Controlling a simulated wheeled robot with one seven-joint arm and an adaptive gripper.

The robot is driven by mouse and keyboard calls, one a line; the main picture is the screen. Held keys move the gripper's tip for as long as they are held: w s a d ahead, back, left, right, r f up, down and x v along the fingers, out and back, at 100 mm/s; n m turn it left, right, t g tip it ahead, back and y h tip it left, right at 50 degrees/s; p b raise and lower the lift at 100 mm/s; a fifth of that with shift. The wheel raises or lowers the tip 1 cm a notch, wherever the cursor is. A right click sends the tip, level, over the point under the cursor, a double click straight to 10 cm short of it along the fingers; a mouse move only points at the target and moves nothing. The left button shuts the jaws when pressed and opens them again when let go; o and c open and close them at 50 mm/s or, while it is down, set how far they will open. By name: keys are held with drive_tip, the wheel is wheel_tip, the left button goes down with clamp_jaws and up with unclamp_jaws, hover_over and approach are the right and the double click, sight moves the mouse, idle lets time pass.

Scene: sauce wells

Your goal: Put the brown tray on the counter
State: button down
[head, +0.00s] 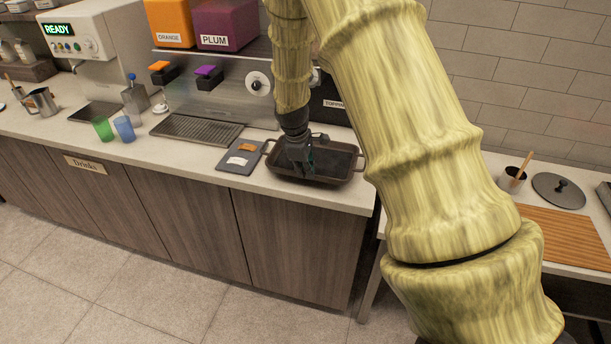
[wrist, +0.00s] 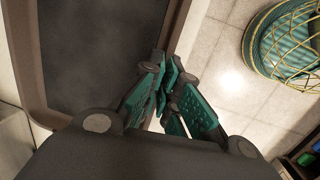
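The brown tray (head: 345,166) is a dark rectangular pan with a raised rim and end handles. It appears level over the counter (head: 215,178), near the front edge; I cannot tell whether it rests there or hangs slightly above. My gripper (head: 303,170) points down at the tray and covers part of it. In the wrist view, the teal-padded fingers of my gripper (wrist: 167,78) close around the tray's rim, with the tray's rim (wrist: 181,28) running on beyond them. Tray floor lies on one side of the fingers and room floor on the other. The tray looks empty.
A grey board with small cards (head: 241,160) lies left of the tray. Behind is the dispenser with a drip grate (head: 197,131). Green (head: 103,128) and blue (head: 124,129) cups stand further left. A wire basket (wrist: 287,40) shows below in the wrist view.

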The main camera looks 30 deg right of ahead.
drive_tip(key=shift+w, duration=0.15)
drive_tip(key=shift+s+f+p, duration=0.2)
drive_tip(key=shift+f+p, duration=0.4)
drive_tip(key=shift+f, duration=0.15)
drive_tip(key=shift+f+p, duration=0.3)
drive_tip(key=shift+f, duration=0.65)
drive_tip(key=shift+f, duration=0.15)
drive_tip(key=c, duration=1.6)
unclamp_jaws()
drive_tip(key=shift+w, duration=0.1)
drive_tip(key=shift+c, duration=0.2)
drive_tip(key=shift+r, duration=0.2)
